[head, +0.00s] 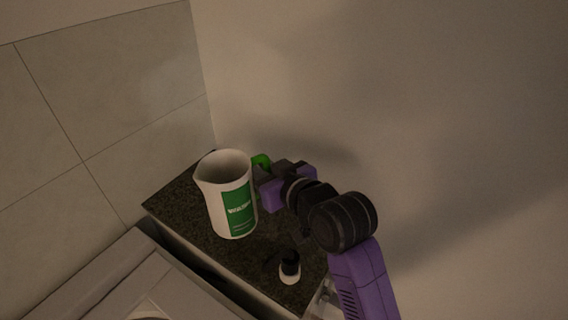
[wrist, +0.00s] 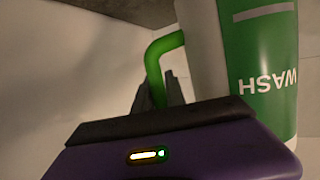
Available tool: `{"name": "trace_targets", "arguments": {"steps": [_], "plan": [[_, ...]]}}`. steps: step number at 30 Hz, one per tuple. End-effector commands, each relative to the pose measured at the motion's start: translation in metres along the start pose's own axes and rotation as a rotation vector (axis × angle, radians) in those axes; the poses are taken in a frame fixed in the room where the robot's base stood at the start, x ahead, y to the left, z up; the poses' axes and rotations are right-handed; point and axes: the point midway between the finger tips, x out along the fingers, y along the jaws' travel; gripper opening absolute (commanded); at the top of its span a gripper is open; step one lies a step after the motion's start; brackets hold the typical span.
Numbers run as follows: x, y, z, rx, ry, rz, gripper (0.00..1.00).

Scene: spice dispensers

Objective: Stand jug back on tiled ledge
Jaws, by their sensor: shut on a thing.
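The jug (head: 230,195) is white with a green label and a green handle. In the head view it is roughly upright, mouth up, over the dark speckled ledge (head: 180,205). Whether its base touches the ledge I cannot tell. My gripper (head: 266,180) is to the right of the jug and shut on its handle (head: 260,161). In the wrist view the handle (wrist: 160,52) bends down to my gripper (wrist: 160,98), and the jug's label (wrist: 258,60) reads "WASH" upside down. The fingertips are partly hidden there.
A small white container with a black top (head: 289,271) stands on the ledge's near end, below the jug. A tiled wall (head: 110,110) is at left and a plain wall (head: 400,90) at right. A pale, framed surface (head: 125,275) lies at lower left.

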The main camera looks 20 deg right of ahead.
Motion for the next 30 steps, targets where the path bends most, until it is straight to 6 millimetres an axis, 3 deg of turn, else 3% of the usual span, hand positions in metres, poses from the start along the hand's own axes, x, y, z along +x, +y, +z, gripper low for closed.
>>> {"name": "trace_targets", "arguments": {"steps": [6,18,30], "plan": [[0.017,0.047,-0.011,0.002,0.005,0.003,0.00],[0.036,0.095,-0.016,0.001,0.005,0.001,0.00],[0.046,0.095,0.015,0.000,0.004,-0.001,0.00]]}}
